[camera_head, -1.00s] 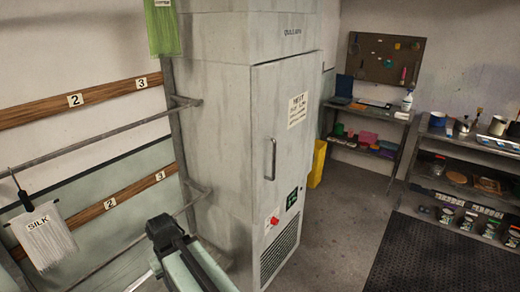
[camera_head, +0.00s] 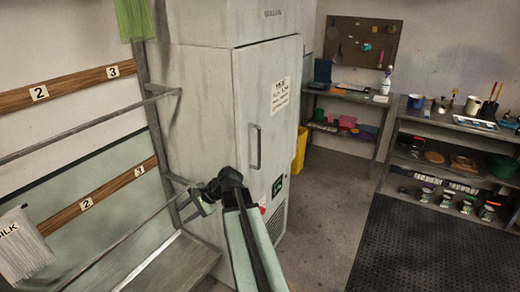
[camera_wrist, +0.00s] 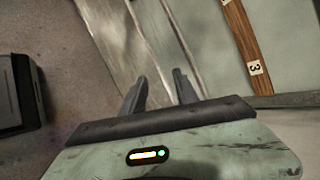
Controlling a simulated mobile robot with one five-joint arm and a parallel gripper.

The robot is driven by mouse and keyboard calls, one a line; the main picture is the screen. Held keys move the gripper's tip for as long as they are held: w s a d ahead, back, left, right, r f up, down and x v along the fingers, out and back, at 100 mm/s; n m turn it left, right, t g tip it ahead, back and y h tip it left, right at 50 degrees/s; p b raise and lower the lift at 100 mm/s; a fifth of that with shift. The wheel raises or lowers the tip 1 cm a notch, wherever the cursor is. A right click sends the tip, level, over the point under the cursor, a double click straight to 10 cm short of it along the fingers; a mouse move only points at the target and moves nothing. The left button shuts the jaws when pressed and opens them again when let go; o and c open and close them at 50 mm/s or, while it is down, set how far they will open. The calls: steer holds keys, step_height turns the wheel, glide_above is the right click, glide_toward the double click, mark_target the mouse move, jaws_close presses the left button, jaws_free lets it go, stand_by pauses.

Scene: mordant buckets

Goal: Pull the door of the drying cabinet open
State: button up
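The tall pale-grey drying cabinet (camera_head: 195,115) stands left of centre in the head view. Its door (camera_head: 268,75) looks shut and carries a paper notice. A dark vertical bar handle (camera_head: 255,148) is on the door's left part. My gripper (camera_head: 198,203) is in front of the cabinet's lower left side, left of and below the handle, not touching it. In the wrist view my gripper (camera_wrist: 160,75) shows two fingers apart with nothing between them. My arm covers part of the cabinet's lower front. I cannot make out the handle in the wrist view.
A metal rack with rails (camera_head: 90,127) and a low tray (camera_head: 170,262) stands left of the cabinet, close to my gripper. Shelves (camera_head: 450,135) with pots stand at the right, beyond a dark floor mat (camera_head: 420,245).

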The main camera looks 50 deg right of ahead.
steer(key=s+d+r+m+t+h+b, duration=0.15)
steer(key=s+d+r+m+t, duration=0.3)
steer(key=d, duration=0.75)
steer(key=s+d+r+m+t+h+p, duration=0.1)
steer(key=s+d+r+m+t+h, duration=0.3)
steer(key=d+m, duration=0.6)
steer(key=s+d+r+m+t+b, duration=0.1)
steer(key=s+d+r+m+t, duration=0.3)
steer(key=d, duration=1)
steer(key=shift+m+g, duration=0.25)
steer(key=shift+g, duration=0.5)
steer(key=w, duration=0.3)
steer(key=w+r, duration=0.1)
steer(key=w, duration=0.3)
steer(key=w+r, duration=0.1)
steer(key=w, duration=0.2)
steer(key=shift+w+a, duration=0.15)
steer(key=shift+w, duration=0.1)
jaws_close()
